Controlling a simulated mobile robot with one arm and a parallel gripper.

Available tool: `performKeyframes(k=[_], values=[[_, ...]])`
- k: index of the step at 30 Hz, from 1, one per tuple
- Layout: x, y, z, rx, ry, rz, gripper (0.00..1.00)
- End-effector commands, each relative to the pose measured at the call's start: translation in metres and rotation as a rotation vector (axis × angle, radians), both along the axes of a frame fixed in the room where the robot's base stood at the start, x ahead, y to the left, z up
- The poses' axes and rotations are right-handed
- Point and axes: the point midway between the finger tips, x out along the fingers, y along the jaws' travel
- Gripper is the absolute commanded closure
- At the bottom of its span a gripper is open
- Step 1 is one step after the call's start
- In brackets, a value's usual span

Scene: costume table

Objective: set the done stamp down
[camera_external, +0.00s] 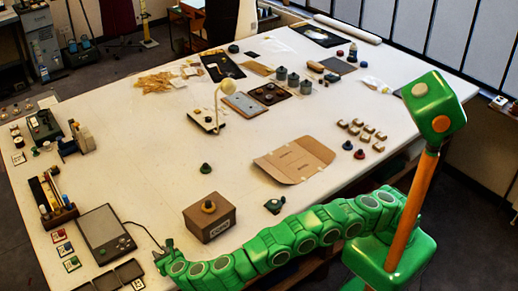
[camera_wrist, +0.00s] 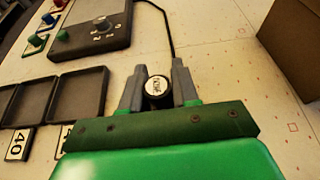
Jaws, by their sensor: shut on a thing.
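My gripper (camera_wrist: 157,80) is shut on the done stamp (camera_wrist: 156,86), a dark stamp with a round white top bearing small black writing. In the wrist view the stamp sits between the two grey fingers. In the external view my gripper (camera_external: 165,254) is low at the front left of the white table, between the grey device and the cardboard box. The stamp cannot be made out there. Whether its underside touches the table cannot be told.
A grey device (camera_external: 105,234) with a black cable lies left of my gripper. Dark shallow trays (camera_wrist: 77,97) lie nearer, with a "40" tag (camera_wrist: 17,144). Small coloured stamps (camera_wrist: 48,18) stand farther left. A brown box (camera_external: 209,222) stands at right. Bare table lies between.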

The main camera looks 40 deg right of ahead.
Motion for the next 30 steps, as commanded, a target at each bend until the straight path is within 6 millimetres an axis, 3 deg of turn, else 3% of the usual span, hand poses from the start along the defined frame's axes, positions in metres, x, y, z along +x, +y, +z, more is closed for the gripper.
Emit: performKeyframes(k=[5, 6, 11, 23, 30], values=[[0.0, 0.0, -0.002, 0.0, 0.0, 0.0, 1.0], [0.0, 0.0, -0.003, 0.0, 0.0, 0.0, 0.69], [0.0, 0.0, -0.002, 0.0, 0.0, 0.0, 0.45], [0.0, 0.0, 0.001, 0.0, 0.0, 0.001, 0.45], [-0.021, 0.001, 0.01, 0.002, 0.001, 0.003, 0.45]])
